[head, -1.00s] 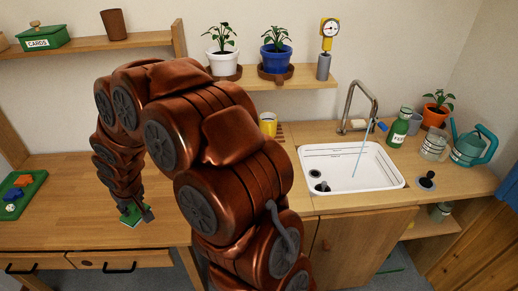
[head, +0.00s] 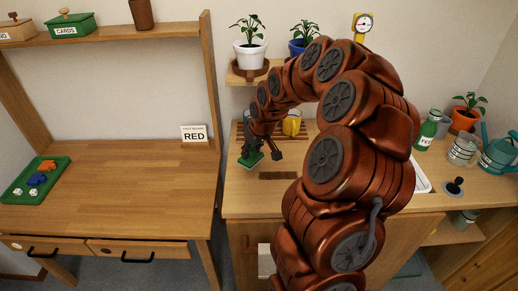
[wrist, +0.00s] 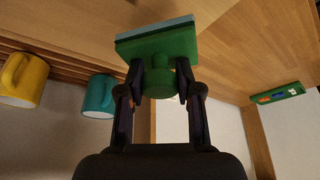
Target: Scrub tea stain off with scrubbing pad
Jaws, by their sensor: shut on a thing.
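My gripper (head: 262,154) is shut on the knob of a green scrubbing pad (head: 251,160), above or close to the left part of the sink counter. In the wrist view, the two fingers grip the green knob from both sides, and the pad (wrist: 158,46) has a pale blue-grey layer on its far face. A dark brown rectangular patch (head: 278,176) lies on the counter just right of and nearer than the pad. I cannot tell whether the pad touches the counter.
A yellow mug (head: 291,124) stands by a slatted wooden rack (head: 239,128) behind the gripper; a teal mug (wrist: 99,96) shows in the wrist view. The left table (head: 120,178) is mostly clear.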

